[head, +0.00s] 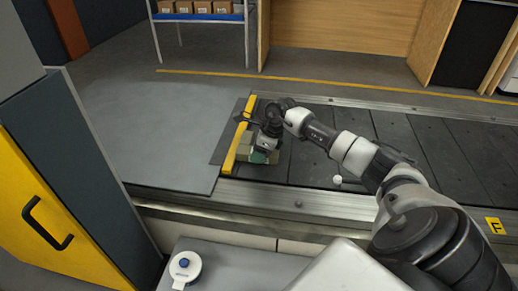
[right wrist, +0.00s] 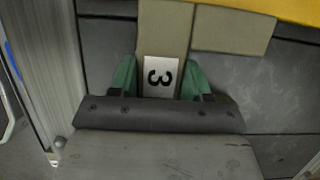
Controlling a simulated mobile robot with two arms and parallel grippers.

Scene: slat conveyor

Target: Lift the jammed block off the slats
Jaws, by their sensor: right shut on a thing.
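The arm hides part of this area. My left gripper is not in view.
A yellow bar (head: 237,140) crosses the end of the slats, with a grey plate (head: 160,125) left of it. Metal rails (head: 300,200) edge the conveyor. A white round device with a blue button (head: 185,267) stands in front.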

